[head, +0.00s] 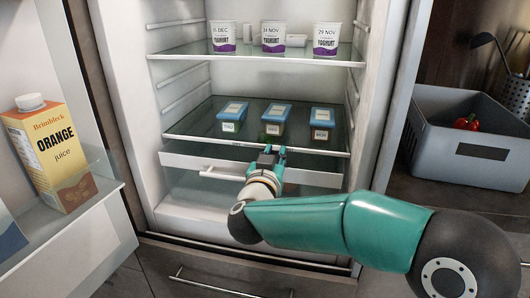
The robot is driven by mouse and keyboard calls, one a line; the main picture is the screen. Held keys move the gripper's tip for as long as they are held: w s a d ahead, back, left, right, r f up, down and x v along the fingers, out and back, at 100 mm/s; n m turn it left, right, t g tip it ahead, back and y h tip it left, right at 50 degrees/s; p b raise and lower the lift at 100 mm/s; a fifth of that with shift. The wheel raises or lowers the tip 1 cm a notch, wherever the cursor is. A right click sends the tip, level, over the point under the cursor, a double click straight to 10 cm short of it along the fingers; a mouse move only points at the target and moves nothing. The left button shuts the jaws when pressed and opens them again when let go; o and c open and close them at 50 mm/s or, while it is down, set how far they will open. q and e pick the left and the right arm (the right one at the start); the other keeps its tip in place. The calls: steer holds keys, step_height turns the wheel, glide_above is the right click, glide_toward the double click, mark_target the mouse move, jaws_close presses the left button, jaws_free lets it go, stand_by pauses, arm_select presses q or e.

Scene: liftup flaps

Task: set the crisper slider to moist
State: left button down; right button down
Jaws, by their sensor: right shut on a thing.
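The crisper drawer (185,161) sits low in the open fridge, with a white handle (219,174) on its front. A shelf edge (200,142) with small, unreadable marks runs just above it. My right gripper (269,151) reaches in from the right with its fingertips at this edge, right of the handle. It is shut on what seems to be the crisper slider, which the fingers hide. I cannot tell the slider's setting. My left gripper is out of view.
Blue-lidded tubs (274,119) stand on the shelf just above my gripper. Yoghurt cups (273,38) stand higher up. The open door at left holds an orange juice carton (60,155). A grey crate (468,155) stands at right.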

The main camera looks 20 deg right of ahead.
steer(key=shift+d, duration=0.15)
steer(key=c, duration=1)
jaws_free()
steer(key=shift+s, duration=0.1)
steer(key=shift+s+a, duration=0.3)
steer(key=shift+s, duration=0.1)
steer(key=v, duration=1.1)
